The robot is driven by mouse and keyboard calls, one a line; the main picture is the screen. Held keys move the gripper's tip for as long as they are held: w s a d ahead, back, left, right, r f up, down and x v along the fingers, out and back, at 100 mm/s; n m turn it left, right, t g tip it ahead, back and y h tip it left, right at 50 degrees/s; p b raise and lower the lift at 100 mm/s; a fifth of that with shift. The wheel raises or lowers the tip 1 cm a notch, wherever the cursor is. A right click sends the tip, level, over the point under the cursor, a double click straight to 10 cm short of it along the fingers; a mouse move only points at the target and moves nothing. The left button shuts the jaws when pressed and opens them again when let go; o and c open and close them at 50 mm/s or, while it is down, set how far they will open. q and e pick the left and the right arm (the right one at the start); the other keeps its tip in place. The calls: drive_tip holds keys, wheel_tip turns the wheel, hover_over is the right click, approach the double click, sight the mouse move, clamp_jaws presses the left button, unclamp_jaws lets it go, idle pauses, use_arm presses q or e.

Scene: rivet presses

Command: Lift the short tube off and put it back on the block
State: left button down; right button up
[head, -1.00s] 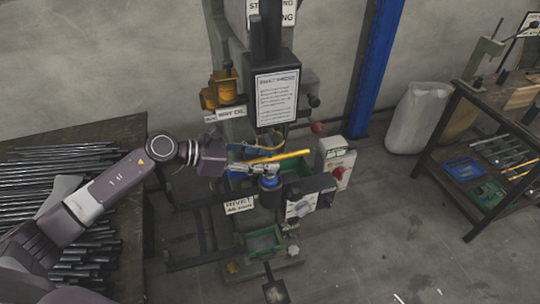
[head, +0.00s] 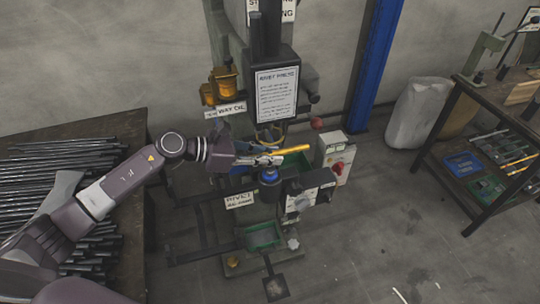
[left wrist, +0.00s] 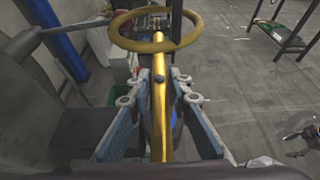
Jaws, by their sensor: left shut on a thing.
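The short tube (head: 290,151) is yellow and lies nearly level, pointing right. My left gripper (head: 268,160) is shut on it; in the left wrist view the tube (left wrist: 159,105) runs between the two fingers. Below the tube in the head view is the press's dark block with a blue top (head: 269,175). The tube looks a little above it, but I cannot tell the gap. In the left wrist view, blue shows behind the tube, partly hidden. At the right edge of that view is what looks like my right gripper (left wrist: 305,142); its jaws are unclear.
A yellow ring (left wrist: 155,30) on the press stands just ahead of the tube. The control box (head: 335,157) with a red knob is to the right. A rod table (head: 125,128) is at left, a shelf bench (head: 455,115) at right.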

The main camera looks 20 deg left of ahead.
use_arm(q)
drive_tip(key=shift+r, duration=0.4)
drive_tip(key=shift+s+a+r+b, duration=0.1)
drive_tip(key=shift+a+r+b, duration=0.1)
drive_tip(key=shift+r+b, duration=0.35)
drive_tip(key=shift+s+a+r+b, duration=0.1)
drive_tip(key=shift+a+r+b, duration=0.1)
drive_tip(key=shift+r+b, duration=0.3)
drive_tip(key=s+a+b, duration=0.1)
drive_tip(key=s+a, duration=0.1)
drive_tip(key=a, duration=0.2)
drive_tip(key=s+a+b, duration=0.2)
drive_tip(key=s+a, duration=0.1)
drive_tip(key=a, duration=0.1)
drive_tip(key=s+a+b, duration=0.2)
drive_tip(key=s+a, duration=0.1)
drive_tip(key=a, duration=0.1)
drive_tip(key=shift+s+r, duration=0.1)
drive_tip(key=shift+r, duration=0.1)
drive_tip(key=shift+s+a+r, duration=0.1)
drive_tip(key=shift+s+a, duration=0.25)
drive_tip(key=shift+a, duration=0.2)
drive_tip(key=shift+s+a+r, duration=0.1)
drive_tip(key=shift+s+a, duration=0.25)
drive_tip(key=shift+a, duration=0.2)
drive_tip(key=shift+f, duration=0.1)
drive_tip(key=shift+r, duration=0.3)
